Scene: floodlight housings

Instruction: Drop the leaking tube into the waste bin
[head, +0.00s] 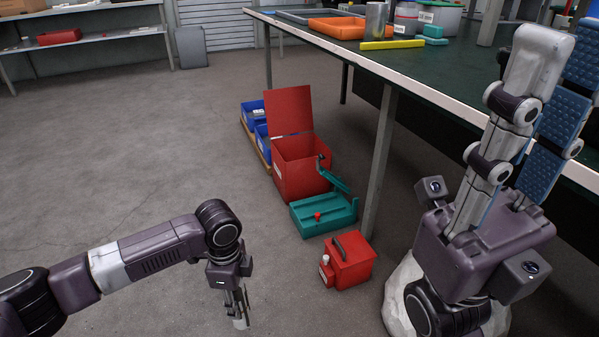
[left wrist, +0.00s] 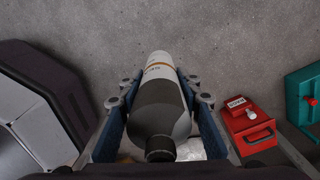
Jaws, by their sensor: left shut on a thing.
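The tube (left wrist: 160,100) has a dark grey end, a black cap, and a white part with a brown band and lettering. My left gripper (head: 238,303) is shut on it; its blue-padded fingers flank it in the left wrist view (left wrist: 160,110). In the head view only the tube's pale end (head: 240,322) shows below the fingers, above the floor. I cannot make out a leak. A red bin (head: 298,180) with a raised lid stands to the right and farther off, apart from the tube; its inside is mostly hidden. My right gripper (head: 565,60) is open and empty, fingers up.
A teal toolbox (head: 322,218) and a red case with a handle (head: 350,263) stand on the floor before the bin; the case also shows in the left wrist view (left wrist: 250,130). Blue bins (head: 252,113) stand behind. A table leg (head: 378,165) rises right of the bin. The left floor is clear.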

